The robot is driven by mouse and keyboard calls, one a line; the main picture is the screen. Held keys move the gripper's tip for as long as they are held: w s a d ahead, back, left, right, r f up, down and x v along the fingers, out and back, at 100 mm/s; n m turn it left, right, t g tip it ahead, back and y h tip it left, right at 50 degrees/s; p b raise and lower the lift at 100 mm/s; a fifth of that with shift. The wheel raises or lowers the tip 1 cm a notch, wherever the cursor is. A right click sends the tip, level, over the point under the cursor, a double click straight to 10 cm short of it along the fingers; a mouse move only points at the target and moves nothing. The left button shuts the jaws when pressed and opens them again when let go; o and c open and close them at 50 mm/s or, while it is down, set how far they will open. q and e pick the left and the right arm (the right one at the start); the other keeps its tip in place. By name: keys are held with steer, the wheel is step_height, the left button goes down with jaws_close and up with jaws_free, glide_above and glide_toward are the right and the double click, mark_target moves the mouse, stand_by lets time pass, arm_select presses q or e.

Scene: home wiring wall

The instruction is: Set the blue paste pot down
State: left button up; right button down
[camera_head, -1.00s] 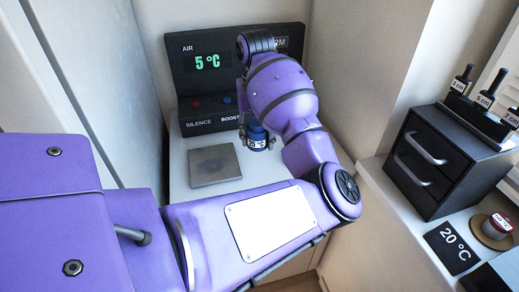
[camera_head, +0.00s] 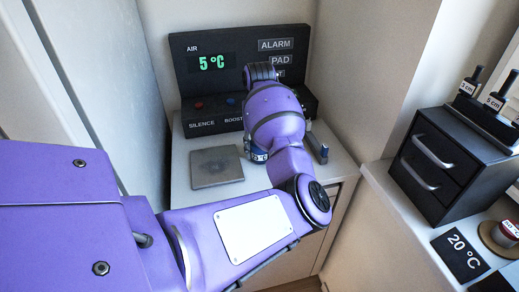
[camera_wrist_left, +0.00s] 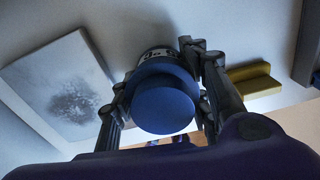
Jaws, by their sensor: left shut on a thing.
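The blue paste pot (camera_wrist_left: 163,108) is between the fingers of my left gripper (camera_wrist_left: 160,82), which is shut on it. In the left wrist view its round blue lid faces the camera, with a pale printed label behind it. In the head view only a sliver of the pot (camera_head: 259,153) shows under my purple wrist, just right of the grey square plate (camera_head: 215,167). My wrist hides most of the gripper there. I cannot tell whether the pot's base touches the white counter (camera_head: 205,205). My right gripper is not in view.
A black panel (camera_head: 190,82) reading 5 °C, with buttons, stands behind. A black drawer unit (camera_head: 432,165) and a 20 °C card (camera_head: 460,254) are at the right.

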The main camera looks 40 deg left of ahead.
arm_select(q)
steer(key=o, duration=1.6)
steer(key=shift+f, duration=0.15)
steer(key=shift+c, duration=0.2)
step_height(320, 180, up, 12)
steer(key=shift+r+p, duration=0.2)
steer(key=shift+p, duration=0.1)
